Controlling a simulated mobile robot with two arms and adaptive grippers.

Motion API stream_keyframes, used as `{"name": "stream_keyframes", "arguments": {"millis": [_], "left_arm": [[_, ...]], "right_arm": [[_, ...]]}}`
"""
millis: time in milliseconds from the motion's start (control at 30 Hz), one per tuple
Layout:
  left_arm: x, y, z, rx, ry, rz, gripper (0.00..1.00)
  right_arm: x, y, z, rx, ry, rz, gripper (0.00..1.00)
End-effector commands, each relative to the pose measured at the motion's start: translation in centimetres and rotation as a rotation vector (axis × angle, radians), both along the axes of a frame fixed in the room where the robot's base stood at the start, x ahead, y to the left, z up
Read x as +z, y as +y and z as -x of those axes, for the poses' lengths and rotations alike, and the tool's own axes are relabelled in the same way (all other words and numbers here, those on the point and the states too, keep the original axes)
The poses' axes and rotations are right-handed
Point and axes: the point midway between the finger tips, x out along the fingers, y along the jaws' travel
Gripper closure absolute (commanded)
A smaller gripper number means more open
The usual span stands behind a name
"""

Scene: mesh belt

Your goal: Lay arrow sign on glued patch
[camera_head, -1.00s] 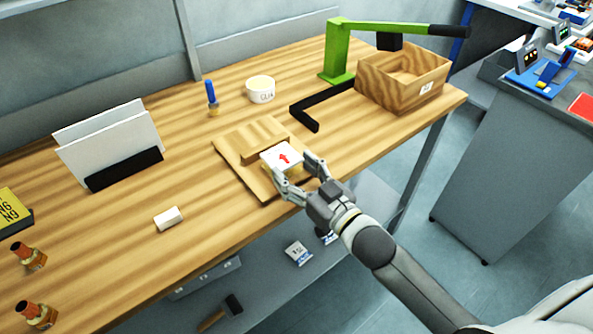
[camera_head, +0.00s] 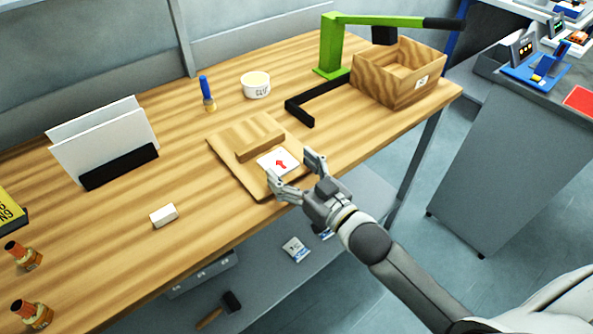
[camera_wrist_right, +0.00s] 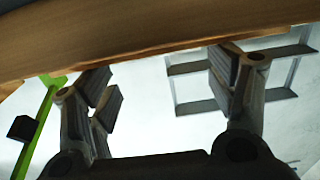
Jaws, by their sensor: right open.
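The arrow sign (camera_head: 278,162) is a small white square with a red arrow. It lies on a wooden board (camera_head: 232,160), in front of a raised wooden block (camera_head: 260,140). The glued patch cannot be seen; the sign may cover it. My right gripper (camera_head: 296,166) is open, its fingers apart at the near edge of the sign with nothing between them. In the right wrist view my open gripper (camera_wrist_right: 165,90) is empty and the sign is not in sight. My left gripper is not in view.
A glue tub (camera_head: 257,85), a blue-handled brush (camera_head: 206,92) and a black L-shaped bar (camera_head: 302,112) stand behind the board. A wooden box (camera_head: 392,82) and green lever tool (camera_head: 332,50) are at the back right. A white block (camera_head: 163,215) lies left.

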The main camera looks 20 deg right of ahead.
Motion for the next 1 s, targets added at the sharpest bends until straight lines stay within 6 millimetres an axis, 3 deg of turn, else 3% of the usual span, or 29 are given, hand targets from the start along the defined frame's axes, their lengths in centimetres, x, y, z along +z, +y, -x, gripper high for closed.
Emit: {"name": "stream_keyframes", "arguments": {"millis": [33, 167, 700, 1000], "left_arm": [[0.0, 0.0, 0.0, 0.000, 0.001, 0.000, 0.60], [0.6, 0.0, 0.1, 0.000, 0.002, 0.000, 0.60], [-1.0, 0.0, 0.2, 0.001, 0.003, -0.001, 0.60], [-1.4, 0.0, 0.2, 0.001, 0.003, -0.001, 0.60]], "right_arm": [[-0.9, 0.1, 0.2, 0.000, 0.024, 0.008, 0.17], [0.5, 0.0, 0.2, 0.000, 0.022, 0.008, 0.17], [0.5, -2.9, 8.1, 0.000, 0.013, 0.004, 0.17], [0.7, -3.9, 10.8, 0.000, 0.009, 0.002, 0.17]]}}
